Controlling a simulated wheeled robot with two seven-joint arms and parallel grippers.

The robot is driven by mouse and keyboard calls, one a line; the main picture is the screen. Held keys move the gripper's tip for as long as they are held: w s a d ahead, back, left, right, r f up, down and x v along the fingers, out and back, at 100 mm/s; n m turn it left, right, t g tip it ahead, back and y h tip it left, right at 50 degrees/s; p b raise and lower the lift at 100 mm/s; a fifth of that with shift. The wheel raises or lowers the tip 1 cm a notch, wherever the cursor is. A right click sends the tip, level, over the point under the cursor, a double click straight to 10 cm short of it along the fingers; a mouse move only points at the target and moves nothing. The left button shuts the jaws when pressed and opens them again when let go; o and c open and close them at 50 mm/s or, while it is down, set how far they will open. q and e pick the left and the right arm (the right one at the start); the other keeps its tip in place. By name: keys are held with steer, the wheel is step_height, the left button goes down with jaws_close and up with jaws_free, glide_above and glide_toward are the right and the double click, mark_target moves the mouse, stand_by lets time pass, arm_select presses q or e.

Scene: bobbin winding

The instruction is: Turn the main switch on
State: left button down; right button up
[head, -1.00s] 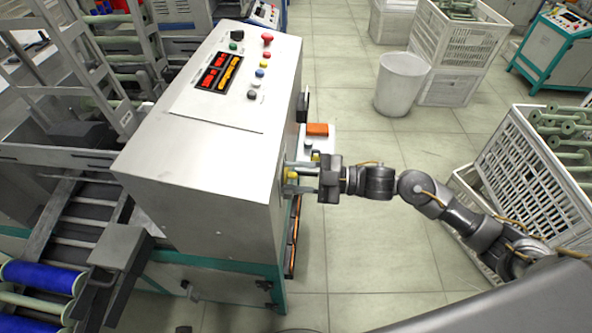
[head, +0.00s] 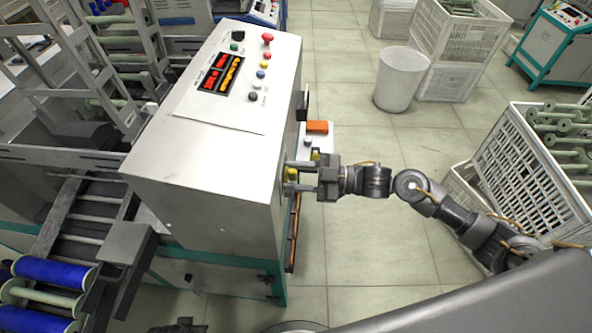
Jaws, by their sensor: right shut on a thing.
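The grey machine cabinet (head: 205,155) stands left of centre, with its control panel facing up. A yellow switch knob (head: 292,174) sits on its right side face and is partly hidden by my gripper. My right gripper (head: 297,176) reaches in from the right and is shut on this knob, one finger on each side. The exact angle of the knob cannot be told. The display (head: 220,73) on top shows lit red and yellow digits.
An orange item (head: 317,127) lies on a white surface just behind my gripper. A white bin (head: 401,80) and white crates (head: 545,165) with green bobbins stand to the right. Blue spools (head: 45,272) lie at lower left. The tiled floor between is clear.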

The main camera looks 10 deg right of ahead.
steer(key=shift+m+p, duration=0.95)
steer(key=shift+m, duration=0.05)
steer(key=o, duration=1.6)
steer(key=shift+c, duration=0.2)
steer(key=v, duration=0.9)
steer(key=shift+p, duration=0.45)
